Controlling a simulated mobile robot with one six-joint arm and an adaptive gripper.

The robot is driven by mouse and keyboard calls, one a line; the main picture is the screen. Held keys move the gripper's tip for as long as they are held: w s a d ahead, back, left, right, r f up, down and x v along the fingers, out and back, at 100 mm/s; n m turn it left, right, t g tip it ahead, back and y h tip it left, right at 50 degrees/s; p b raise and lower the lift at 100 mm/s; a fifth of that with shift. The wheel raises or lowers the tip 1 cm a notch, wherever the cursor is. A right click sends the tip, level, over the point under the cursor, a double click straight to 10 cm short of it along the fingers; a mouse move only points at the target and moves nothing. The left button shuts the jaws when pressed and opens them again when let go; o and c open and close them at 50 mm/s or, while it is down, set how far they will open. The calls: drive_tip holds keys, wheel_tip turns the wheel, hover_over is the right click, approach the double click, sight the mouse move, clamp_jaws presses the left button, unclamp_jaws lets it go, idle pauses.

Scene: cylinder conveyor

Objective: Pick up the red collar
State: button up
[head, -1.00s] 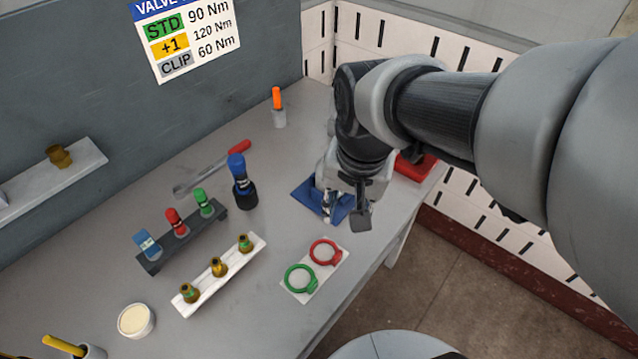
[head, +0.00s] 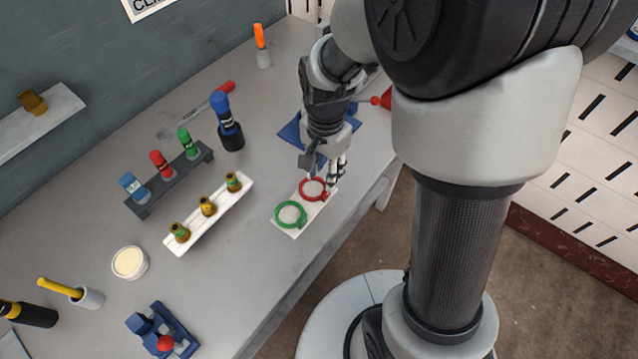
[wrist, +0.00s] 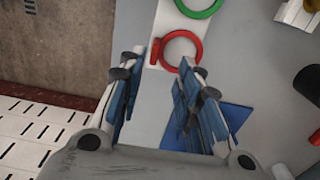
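The red collar (head: 313,189) is a ring with a small tab. It lies on a white plate (head: 289,231) beside the green collar (head: 291,214). In the wrist view the red collar (wrist: 181,34) is just ahead of my gripper (wrist: 159,65), with its tab between the line of the two fingertips. My gripper (head: 326,172) is open and empty, near the far edge of the red collar. I cannot tell how high it is above the plate. The green collar shows in part at the top of the wrist view (wrist: 199,6).
A white rack (head: 190,238) with several brass fittings stands left of the plate. A dark rack (head: 170,183) holds coloured bottles. A blue mat (head: 292,130) lies behind my gripper. The table's front edge runs close to the plate's right side.

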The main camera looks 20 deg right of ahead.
wheel_tip(320, 180, down, 2)
drive_tip(key=shift+f, duration=0.1)
drive_tip(key=f+b, duration=0.1)
drive_tip(key=f, duration=0.1)
drive_tip(key=f+b, duration=0.1)
drive_tip(key=f, duration=0.1)
drive_tip(key=shift+s+d+f+b, duration=0.1)
drive_tip(key=shift+s+d+b, duration=0.05)
drive_tip(key=shift+s+b, duration=0.25)
drive_tip(key=shift+f, duration=0.35)
drive_tip(key=shift+r, duration=0.1)
drive_tip(key=shift+c, duration=0.2)
clamp_jaws()
